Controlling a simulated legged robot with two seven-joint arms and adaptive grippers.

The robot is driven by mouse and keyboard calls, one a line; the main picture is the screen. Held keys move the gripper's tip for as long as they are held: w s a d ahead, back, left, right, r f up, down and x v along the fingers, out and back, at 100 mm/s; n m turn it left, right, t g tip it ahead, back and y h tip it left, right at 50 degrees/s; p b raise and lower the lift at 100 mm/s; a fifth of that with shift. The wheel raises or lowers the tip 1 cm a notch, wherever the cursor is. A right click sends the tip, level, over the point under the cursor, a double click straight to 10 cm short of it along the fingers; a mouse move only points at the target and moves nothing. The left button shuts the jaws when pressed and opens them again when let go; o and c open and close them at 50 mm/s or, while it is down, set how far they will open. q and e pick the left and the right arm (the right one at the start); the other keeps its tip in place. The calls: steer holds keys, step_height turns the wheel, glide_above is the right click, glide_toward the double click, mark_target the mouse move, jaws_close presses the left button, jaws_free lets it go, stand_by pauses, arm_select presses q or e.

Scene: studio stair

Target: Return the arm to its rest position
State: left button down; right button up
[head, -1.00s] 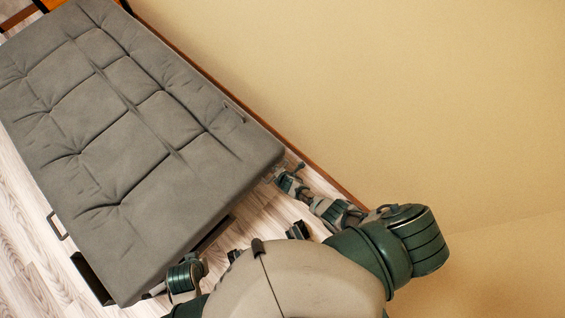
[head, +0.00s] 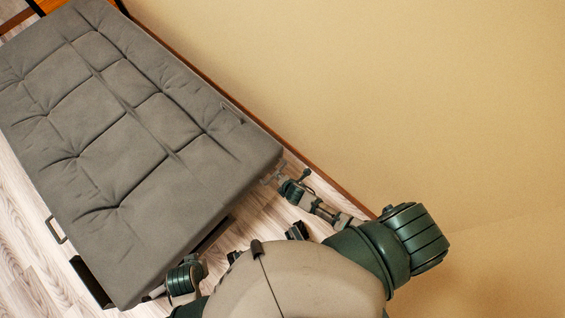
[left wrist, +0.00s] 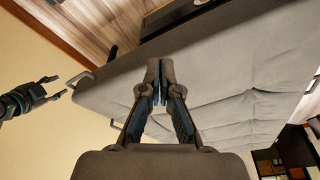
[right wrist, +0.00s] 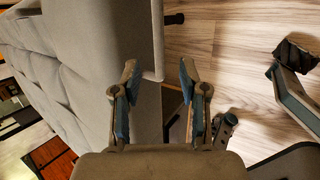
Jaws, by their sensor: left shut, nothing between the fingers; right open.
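My right gripper (head: 275,176) is at the near right corner of a grey tufted daybed (head: 110,130) in the head view. In the right wrist view the right gripper (right wrist: 158,72) is open and empty, with the daybed on its left and wood floor ahead. My left arm (head: 185,275) is bent low by the daybed's near end in the head view, where its gripper is hardly visible. In the left wrist view the left gripper (left wrist: 158,72) is shut and empty, before the daybed. My open right gripper (left wrist: 66,84) also shows there at the left.
A bare beige wall (head: 400,100) with a brown skirting runs along the daybed's right side. A metal handle (head: 56,230) sticks out at its left side. Wood floor (head: 20,260) lies open at the left. Orange-brown furniture (head: 50,5) stands at the far end.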

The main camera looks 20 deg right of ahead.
stand_by(0.5)
arm_select(q)
steer(key=s+f+p, duration=0.3)
steer(key=f+p, duration=0.4)
steer(key=f, duration=1.2)
steer(key=shift+s+f+g, duration=0.2)
steer(key=shift+f+g, duration=0.05)
steer(key=shift+g, duration=0.05)
arm_select(e)
steer(key=s+d+m+g, duration=0.2)
steer(key=s+m, duration=0.7)
steer(key=s, duration=0.3)
steer(key=s+d+m+g, duration=0.2)
steer(key=s+m+g, duration=0.1)
steer(key=s+m, duration=0.7)
steer(key=shift+s+f+m, duration=0.3)
steer(key=shift+s+f, duration=0.15)
steer(key=shift+s, duration=0.45)
steer(key=shift+s+d, duration=0.1)
steer(key=shift+d, duration=0.1)
